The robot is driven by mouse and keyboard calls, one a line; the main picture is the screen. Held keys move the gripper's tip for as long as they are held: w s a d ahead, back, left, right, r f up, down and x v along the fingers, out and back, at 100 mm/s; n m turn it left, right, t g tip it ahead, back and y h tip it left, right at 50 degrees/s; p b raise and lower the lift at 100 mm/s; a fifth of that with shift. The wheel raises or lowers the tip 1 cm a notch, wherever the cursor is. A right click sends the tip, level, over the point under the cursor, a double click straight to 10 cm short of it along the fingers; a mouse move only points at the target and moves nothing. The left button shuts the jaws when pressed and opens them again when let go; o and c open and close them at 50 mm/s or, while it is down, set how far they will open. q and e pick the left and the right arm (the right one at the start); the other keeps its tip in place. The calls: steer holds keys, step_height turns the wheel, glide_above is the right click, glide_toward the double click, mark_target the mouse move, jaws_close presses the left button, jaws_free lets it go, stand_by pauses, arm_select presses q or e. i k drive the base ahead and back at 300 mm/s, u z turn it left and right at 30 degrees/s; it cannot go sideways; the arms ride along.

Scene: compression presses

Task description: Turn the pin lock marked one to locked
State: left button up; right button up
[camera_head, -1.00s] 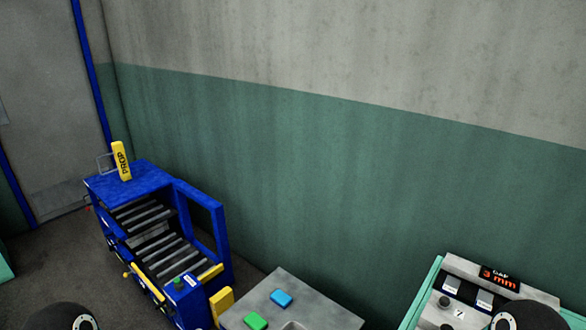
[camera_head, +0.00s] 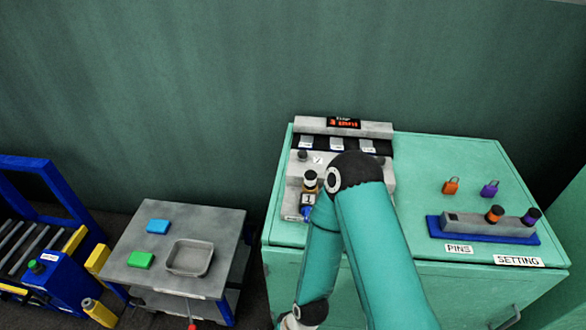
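The pin lock marked 1 (camera_head: 308,199) is on the left part of the grey press unit on the green cabinet. The forearm runs down to a wrist at the bottom edge. Neither gripper's fingers show.
The unit has a display (camera_head: 343,123) with red digits. To the right, a blue tray (camera_head: 436,227) holds a grey block with orange and purple knobs, and two padlocks (camera_head: 451,186) lie behind. A grey table (camera_head: 215,223) and blue roller machine (camera_head: 60,283) stand left.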

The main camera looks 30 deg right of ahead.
mark_target(305, 211)
steer(key=u, duration=1.65)
steer(key=i, duration=0.1)
steer(key=z, duration=3.25)
steer(key=k, duration=0.95)
steer(key=u, duration=0.3)
steer(key=i, duration=0.5)
steer(key=z, duration=0.05)
